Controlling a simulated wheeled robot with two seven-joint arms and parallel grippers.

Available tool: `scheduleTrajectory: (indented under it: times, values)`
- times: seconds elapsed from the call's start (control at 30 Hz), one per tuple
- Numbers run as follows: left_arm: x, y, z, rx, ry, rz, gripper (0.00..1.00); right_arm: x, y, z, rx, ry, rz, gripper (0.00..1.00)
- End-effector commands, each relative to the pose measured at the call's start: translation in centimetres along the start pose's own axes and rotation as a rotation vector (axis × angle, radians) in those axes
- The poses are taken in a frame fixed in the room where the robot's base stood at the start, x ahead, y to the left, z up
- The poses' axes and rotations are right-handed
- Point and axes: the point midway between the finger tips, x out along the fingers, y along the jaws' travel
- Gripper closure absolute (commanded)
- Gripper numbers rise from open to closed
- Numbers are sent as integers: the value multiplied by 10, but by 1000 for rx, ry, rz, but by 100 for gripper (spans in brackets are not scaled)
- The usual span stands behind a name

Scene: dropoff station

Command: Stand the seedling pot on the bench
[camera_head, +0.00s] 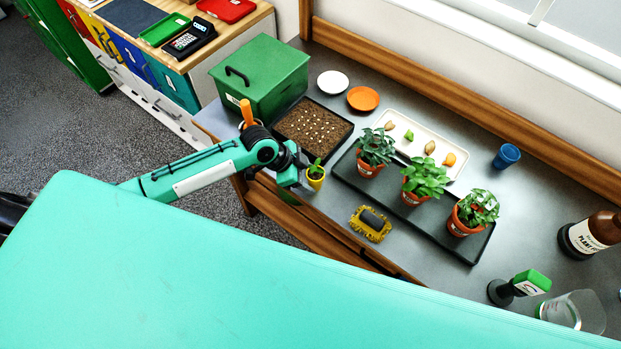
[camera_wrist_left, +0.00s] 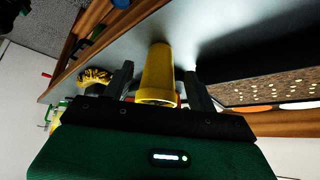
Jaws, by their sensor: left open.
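The seedling pot (camera_head: 316,180), small and yellow with a green sprout, is upright at the front edge of the grey bench (camera_head: 405,262). Its yellow side also shows in the left wrist view (camera_wrist_left: 158,72), between the two fingers. My left gripper (camera_head: 305,178) is open around the pot, with a finger on each side and visible gaps. In the wrist view the sprout is hidden. From these views I cannot tell for certain whether the pot's base touches the bench. My right gripper is not in view.
A soil tray (camera_head: 337,138) and green box (camera_head: 262,75) stand behind the pot. A yellow brush (camera_head: 371,224) lies to its right. A dark tray (camera_head: 345,170) holds three potted plants. Bare bench lies between the brush and dark tray.

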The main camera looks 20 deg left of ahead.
Motion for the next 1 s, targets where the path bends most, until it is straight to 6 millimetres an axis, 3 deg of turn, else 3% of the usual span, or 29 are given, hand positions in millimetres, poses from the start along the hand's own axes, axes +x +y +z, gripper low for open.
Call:
scheduleTrajectory:
  times: [0.3,0.5,1.0]
  values:
    - [-64,0,2,2,-1,-2,42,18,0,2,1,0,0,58]
    - [-91,0,1,1,-1,-1,42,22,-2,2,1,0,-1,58]
    - [-100,0,0,0,0,1,42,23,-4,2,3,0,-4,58]
